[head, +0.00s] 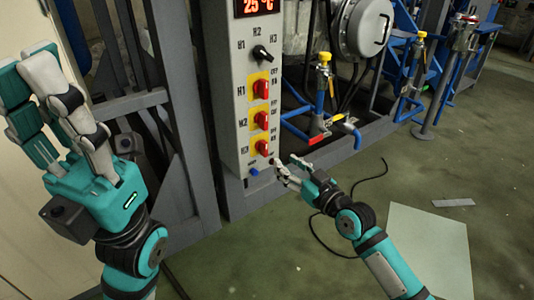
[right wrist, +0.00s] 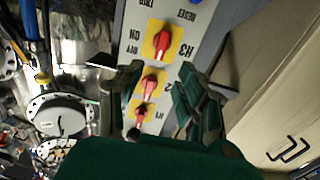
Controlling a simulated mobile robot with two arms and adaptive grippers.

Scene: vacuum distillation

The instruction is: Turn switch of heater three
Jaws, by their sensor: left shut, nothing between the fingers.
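The heater three switch (head: 262,147) is the lowest red knob on a yellow plate, labelled H3, on the grey control panel (head: 232,110). In the right wrist view this switch (right wrist: 163,43) appears upside down at the top, its red handle slightly slanted. My right gripper (head: 283,168) is at the lower right of the panel, just below and right of the switch in the head view. Its fingers (right wrist: 158,88) are spread and empty, with the switch beyond them and apart. My left gripper (head: 24,66) is raised at the left, shut and empty, away from the panel.
Red switches H2 (head: 261,120) and H1 (head: 261,88) sit above H3, with a black selector knob (head: 262,53) higher up. A blue button (head: 254,172) is below H3. Blue pipes with a red-handled valve (head: 319,138) stand right of the panel. A grey frame is at left.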

